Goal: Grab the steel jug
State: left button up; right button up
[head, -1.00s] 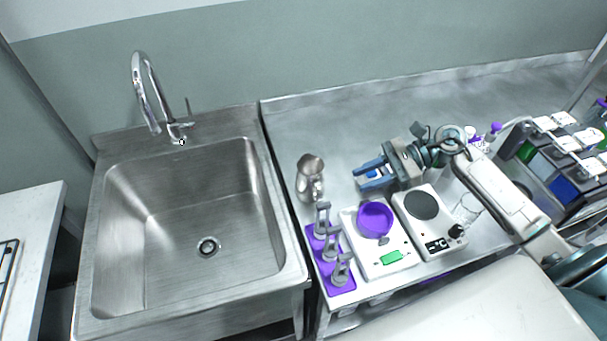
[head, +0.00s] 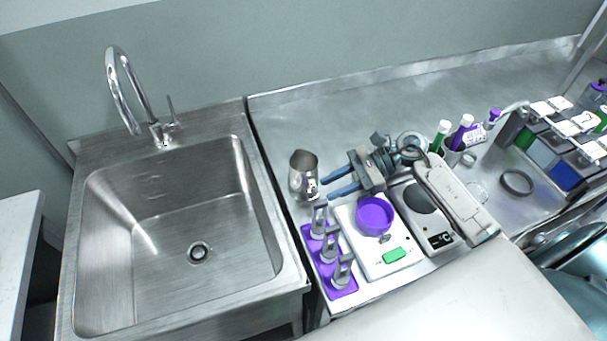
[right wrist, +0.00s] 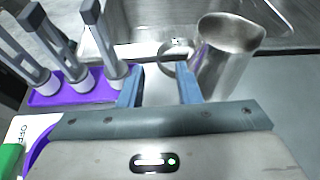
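The steel jug (head: 302,176) stands upright on the steel counter beside the sink. It also shows in the right wrist view (right wrist: 226,52), with its handle facing the fingers. My right gripper (head: 327,189) is open and empty, its blue fingers pointing left at the jug. In the right wrist view the fingertips (right wrist: 160,72) are apart. The jug's handle is just beyond the right-hand fingertip; whether they touch I cannot tell. My left gripper is not in view.
A purple rack (head: 341,284) with upright metal clamps stands close in front of the jug. A white scale (head: 370,264) with a purple bowl (head: 375,216) and a hotplate (head: 437,234) lie near my right arm. The sink (head: 180,230) is left. The counter behind the jug is clear.

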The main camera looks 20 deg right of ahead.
aim_at(314, 195)
jog(key=shift+a, duration=0.2)
jog(key=shift+w+a+p, duration=0.1)
jog(key=shift+a+p, duration=0.3)
jog(key=shift+p, duration=0.1)
jog(key=p+x, duration=0.2)
jog(key=x, duration=0.1)
jog(key=shift+a+p, duration=0.35)
jog(key=shift+a, duration=0.1)
jog(key=shift+a+f, duration=0.3)
jog(key=shift+f, duration=0.05)
grip_shut()
